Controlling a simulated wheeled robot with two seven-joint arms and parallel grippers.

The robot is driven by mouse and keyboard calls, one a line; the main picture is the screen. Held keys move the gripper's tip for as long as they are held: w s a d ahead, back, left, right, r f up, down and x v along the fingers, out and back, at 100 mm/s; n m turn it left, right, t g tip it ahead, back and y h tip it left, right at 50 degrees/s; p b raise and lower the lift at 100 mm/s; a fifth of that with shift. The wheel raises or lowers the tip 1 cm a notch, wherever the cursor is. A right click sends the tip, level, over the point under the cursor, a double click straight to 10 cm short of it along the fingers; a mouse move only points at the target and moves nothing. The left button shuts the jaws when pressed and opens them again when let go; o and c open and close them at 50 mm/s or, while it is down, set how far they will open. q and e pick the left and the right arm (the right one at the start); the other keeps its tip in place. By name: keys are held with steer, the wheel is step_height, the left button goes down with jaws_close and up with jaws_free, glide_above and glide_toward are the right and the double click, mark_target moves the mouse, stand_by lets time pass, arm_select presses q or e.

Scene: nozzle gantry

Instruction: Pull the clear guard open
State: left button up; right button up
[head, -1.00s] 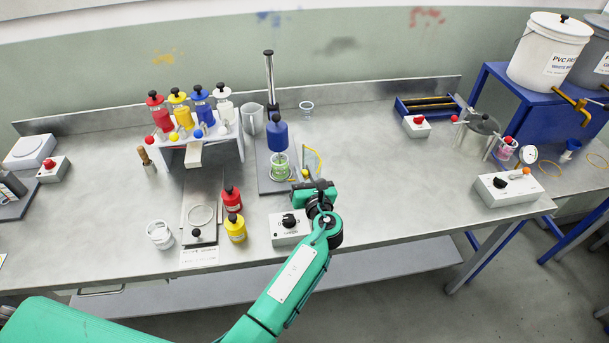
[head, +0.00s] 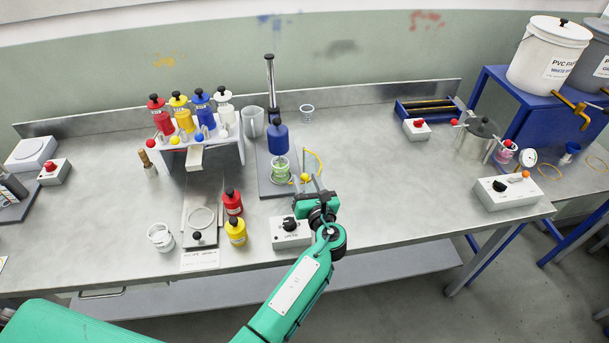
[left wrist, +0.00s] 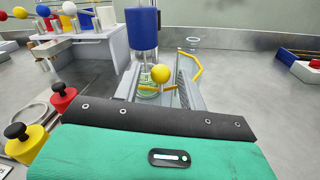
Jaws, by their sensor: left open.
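The clear guard (head: 314,163) is a see-through pane with a yellow edge, beside the green-tinted beaker (head: 281,168) under the blue nozzle bottle (head: 278,137). It stands at an angle to the beaker; its yellow edge also shows in the left wrist view (left wrist: 197,66). A yellow ball knob (left wrist: 160,73) is at its near end. My left gripper (head: 305,181) is open at the knob, its grey fingers on either side in the left wrist view. I cannot tell whether they touch it. The gripper partly hides the guard's lower part. My right gripper is not in view.
A control box (head: 290,232) with a black knob sits just below my left gripper. A red bottle (head: 232,202) and a yellow bottle (head: 236,231) stand to the left. The bottle rack (head: 222,153) is farther left.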

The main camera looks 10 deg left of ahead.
arm_select(q)
steer(key=p+v, duration=0.2)
steer(key=v, duration=0.9)
steer(key=shift+s, duration=0.25)
steer(key=shift+d, duration=0.1)
